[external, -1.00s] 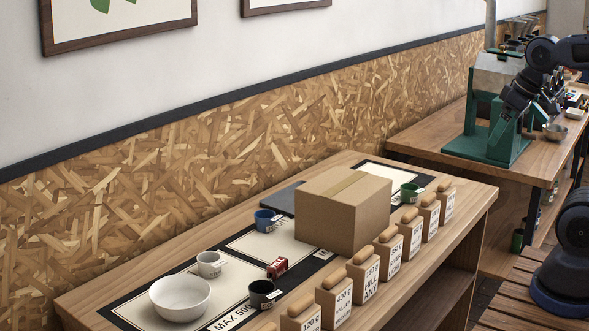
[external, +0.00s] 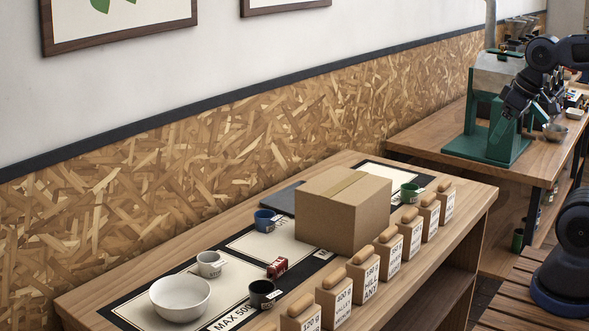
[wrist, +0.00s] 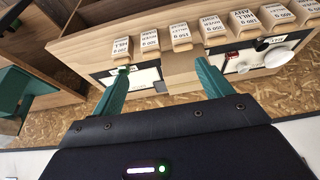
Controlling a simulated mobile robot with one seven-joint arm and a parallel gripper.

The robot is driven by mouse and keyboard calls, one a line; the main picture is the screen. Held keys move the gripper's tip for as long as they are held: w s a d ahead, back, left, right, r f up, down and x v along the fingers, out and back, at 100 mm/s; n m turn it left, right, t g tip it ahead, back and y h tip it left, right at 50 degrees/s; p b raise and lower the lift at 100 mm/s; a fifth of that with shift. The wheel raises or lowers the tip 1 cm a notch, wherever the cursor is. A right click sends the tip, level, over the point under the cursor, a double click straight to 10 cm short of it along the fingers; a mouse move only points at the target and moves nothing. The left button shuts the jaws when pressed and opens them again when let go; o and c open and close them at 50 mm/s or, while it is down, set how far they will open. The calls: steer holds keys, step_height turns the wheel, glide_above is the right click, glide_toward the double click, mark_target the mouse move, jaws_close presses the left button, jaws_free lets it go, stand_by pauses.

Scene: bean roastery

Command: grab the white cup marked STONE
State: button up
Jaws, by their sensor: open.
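A small white cup (external: 210,263) stands upright on the cream mat at the left part of the bench, behind the white bowl. A tag shows on its side, but its writing is too small to read. In the wrist view, which looks upside down, a small white cup (wrist: 243,68) shows beside the bowl. My gripper (wrist: 162,67) is open, its two teal fingers spread with nothing held between them. It is well away from the cup; the cardboard box shows beyond the fingertips. In the external view my arm is at the far right.
A cardboard box (external: 344,211) stands mid-bench. Several labelled blocks (external: 366,276) line the front edge. A green machine (external: 489,130) stands on the other bench.

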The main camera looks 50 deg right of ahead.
steer(key=w+a+r, duration=0.2)
steer(key=w, duration=0.6)
steer(key=w+a+r, duration=0.1)
steer(key=w+a, duration=0.2)
steer(key=w, duration=0.5)
steer(key=w+a+f+m, duration=0.1)
steer(key=w+a+f, duration=0.1)
steer(key=w+a, duration=0.45)
steer(key=w+a+f, duration=0.1)
steer(key=w+a, duration=0.2)
steer(key=w, duration=0.7)
steer(key=w+a+f, duration=0.9)
steer(key=w+a, duration=0.2)
steer(key=a, duration=0.2)
glide_toward(210, 259)
steer(key=shift+h, duration=0.3)
steer(key=s+a+r, duration=0.2)
steer(key=shift+s+a, duration=0.25)
steer(key=shift+a, duration=0.15)
steer(key=x, duration=0.5)
steer(key=shift+w+f, duration=0.1)
steer(key=shift+f, duration=0.05)
steer(key=shift+x, duration=2.6)
steer(key=shift+w+d, duration=0.1)
steer(key=shift+d, duration=0.05)
